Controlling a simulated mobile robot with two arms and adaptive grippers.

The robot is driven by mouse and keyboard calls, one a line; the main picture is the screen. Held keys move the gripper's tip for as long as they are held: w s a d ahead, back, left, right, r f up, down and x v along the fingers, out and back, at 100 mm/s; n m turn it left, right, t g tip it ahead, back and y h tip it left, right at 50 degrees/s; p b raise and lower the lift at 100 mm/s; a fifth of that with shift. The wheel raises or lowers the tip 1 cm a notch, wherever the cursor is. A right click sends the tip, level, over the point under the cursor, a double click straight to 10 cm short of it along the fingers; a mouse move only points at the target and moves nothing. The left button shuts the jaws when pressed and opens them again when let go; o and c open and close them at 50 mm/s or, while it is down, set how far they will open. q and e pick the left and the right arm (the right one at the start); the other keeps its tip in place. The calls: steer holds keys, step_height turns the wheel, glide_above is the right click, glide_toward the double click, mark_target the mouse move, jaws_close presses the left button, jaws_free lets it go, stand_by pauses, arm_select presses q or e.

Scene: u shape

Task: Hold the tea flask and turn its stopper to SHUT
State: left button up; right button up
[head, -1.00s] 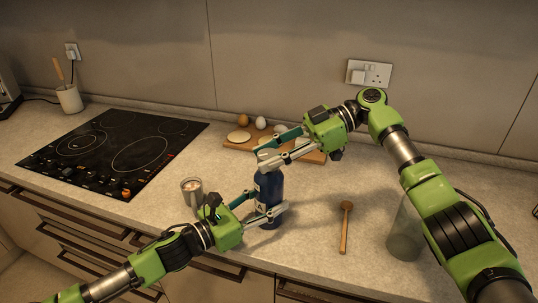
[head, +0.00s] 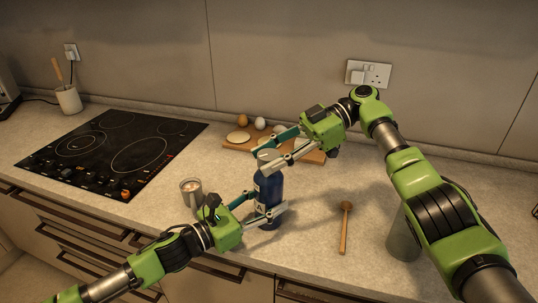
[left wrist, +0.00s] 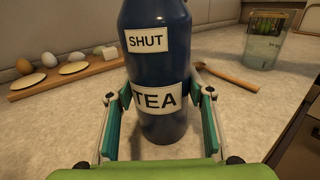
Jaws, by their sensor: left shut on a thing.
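The tea flask (head: 269,185) is a dark blue bottle standing upright on the counter. In the left wrist view the flask (left wrist: 158,75) shows a white SHUT label above a TEA label. Its pale stopper (head: 267,156) is on top in the head view; any mark on it is too small to read, and it is outside the left wrist view. My left gripper (head: 268,213) is shut on the flask's lower body, one finger on each side. My right gripper (head: 262,160) is at stopper height with its fingers spread open around the stopper.
A wooden spoon (head: 344,230) and a glass jar (head: 403,240) are to the right. A black hob (head: 110,150) is at the left.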

mark_target(269, 154)
steer(key=shift+o, duration=0.3)
steer(key=shift+a, duration=0.1)
steer(key=shift+r, duration=0.1)
step_height(269, 154, up, 10)
steer(key=shift+f, duration=0.1)
arm_select(q)
steer(key=shift+f, duration=0.1)
stand_by(0.3)
steer(key=o, duration=1.5)
